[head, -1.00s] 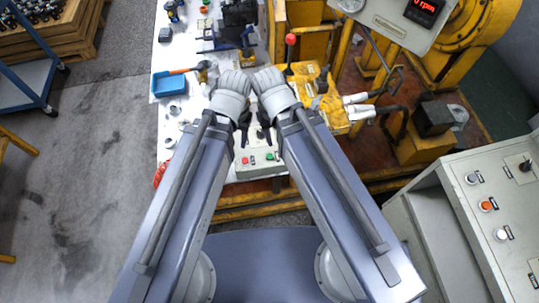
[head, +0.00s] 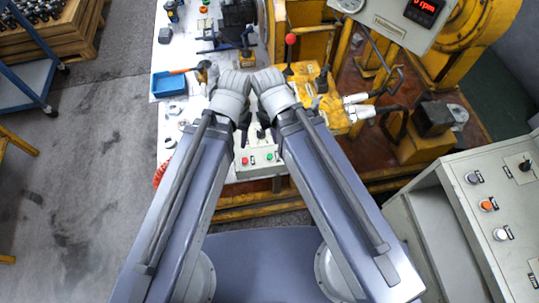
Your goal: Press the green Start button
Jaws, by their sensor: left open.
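The green button (head: 270,157) is on the top of a small pale control box (head: 258,171) at the near edge of the white table. A red button (head: 245,160) sits to its left. My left gripper (head: 244,120) is open, with its dark fingers hanging beyond the box, past the red button. My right gripper (head: 262,124) hangs close beside it, beyond the green button; its jaws are too small and dark to read. Neither gripper visibly touches the green button. Both forearms bracket the box, and the tips are partly hidden by the wrists.
A grey cabinet (head: 430,225) with an orange button (head: 486,206) and other knobs stands at the right. Yellow machinery with a red-knobbed lever (head: 291,39) is beyond the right arm. A blue tray (head: 169,83) and loose parts lie on the table.

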